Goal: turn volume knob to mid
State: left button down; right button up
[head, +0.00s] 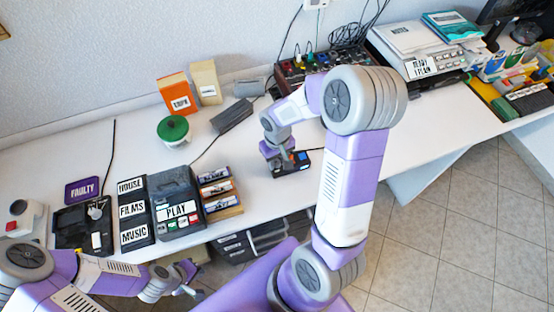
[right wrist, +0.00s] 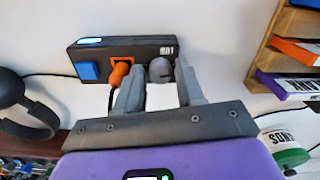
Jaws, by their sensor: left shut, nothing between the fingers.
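A small black box (head: 292,169) lies on the white desk under my right gripper (head: 282,152). In the right wrist view the black box (right wrist: 125,58) has a blue button (right wrist: 88,71), an orange plug (right wrist: 120,72) and a grey round knob (right wrist: 160,70). My right gripper (right wrist: 160,78) is open, with one finger on each side of the knob. Whether either finger touches the knob cannot be told. The knob's pointer position is unclear. My left gripper (head: 192,281) is shut and empty, low in front of the desk edge.
Disc racks (head: 220,192) and a PLAY device (head: 178,205) stand left of the box. A green-lidded pot (head: 173,129) stands further back. A mixer with cables (head: 300,70) lies behind my right arm. In the right wrist view, headphones (right wrist: 25,108) lie at left.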

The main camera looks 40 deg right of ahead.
grip_shut()
